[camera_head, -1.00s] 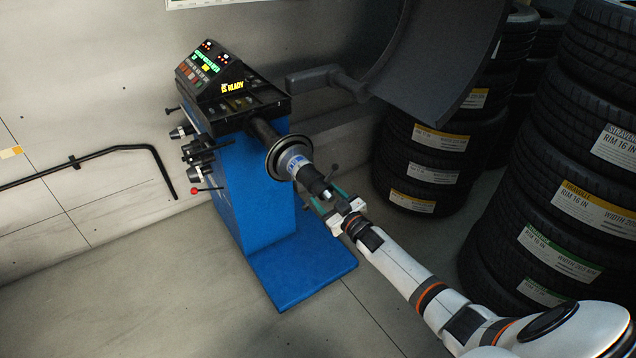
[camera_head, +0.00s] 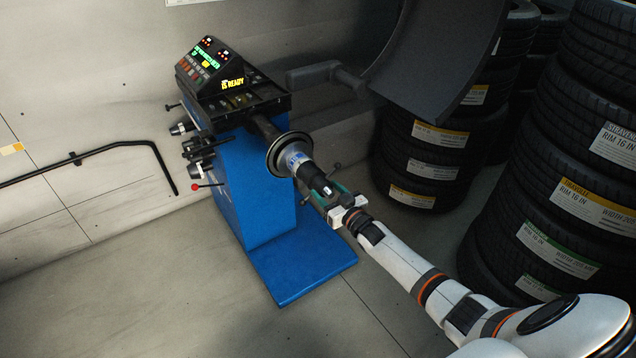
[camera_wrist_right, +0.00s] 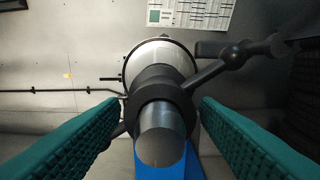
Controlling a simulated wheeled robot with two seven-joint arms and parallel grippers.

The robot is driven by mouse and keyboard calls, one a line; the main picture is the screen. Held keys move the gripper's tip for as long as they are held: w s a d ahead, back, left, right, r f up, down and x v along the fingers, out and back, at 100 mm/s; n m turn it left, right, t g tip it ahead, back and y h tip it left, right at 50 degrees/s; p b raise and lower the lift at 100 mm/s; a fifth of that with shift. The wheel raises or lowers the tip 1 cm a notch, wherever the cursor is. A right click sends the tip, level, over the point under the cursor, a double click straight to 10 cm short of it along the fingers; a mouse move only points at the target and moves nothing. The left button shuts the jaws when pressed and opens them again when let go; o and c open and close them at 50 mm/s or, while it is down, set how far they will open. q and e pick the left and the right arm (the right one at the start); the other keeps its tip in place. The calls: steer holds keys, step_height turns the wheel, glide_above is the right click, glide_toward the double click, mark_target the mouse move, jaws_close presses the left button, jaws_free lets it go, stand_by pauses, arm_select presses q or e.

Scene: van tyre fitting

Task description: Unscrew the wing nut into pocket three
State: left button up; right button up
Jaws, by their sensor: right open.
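The wing nut (camera_wrist_right: 160,95) is a dark hub on the balancer's shaft, with a knobbed arm reaching to the upper right in the right wrist view. Another arm is partly hidden behind the left finger. In the head view the wing nut (camera_head: 313,172) sits in front of the pale cone. The bare shaft end (camera_wrist_right: 162,145) points toward the wrist camera. My right gripper (camera_head: 335,203) is open, its green pads on either side of the shaft end, apart from it. Pockets lie in the black top tray (camera_head: 272,101); pocket three cannot be told apart. My left gripper is not in view.
The blue balancer (camera_head: 255,210) stands against the wall with its lit display (camera_head: 232,84). A dark curved hood (camera_head: 430,55) hangs to the right of the shaft. Tyre stacks (camera_head: 425,165) stand on the right. Floor at the front left is clear.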

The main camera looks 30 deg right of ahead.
steer(key=c, duration=0.8)
steer(key=shift+o, duration=0.2)
steer(key=n, duration=0.4)
steer(key=shift+f+b, duration=0.15)
steer(key=shift+b, duration=0.2)
steer(key=n+b, duration=0.1)
steer(key=n, duration=0.3)
steer(key=shift+f+n, duration=0.1)
steer(key=shift+n, duration=0.2)
steer(key=n+b, duration=0.3)
steer(key=n, duration=0.4)
steer(key=shift+s, duration=0.1)
steer(key=shift+n+b, duration=0.3)
steer(key=shift+n, duration=0.9)
steer(key=shift+r, duration=0.2)
steer(key=o, duration=0.8)
steer(key=shift+c, duration=0.2)
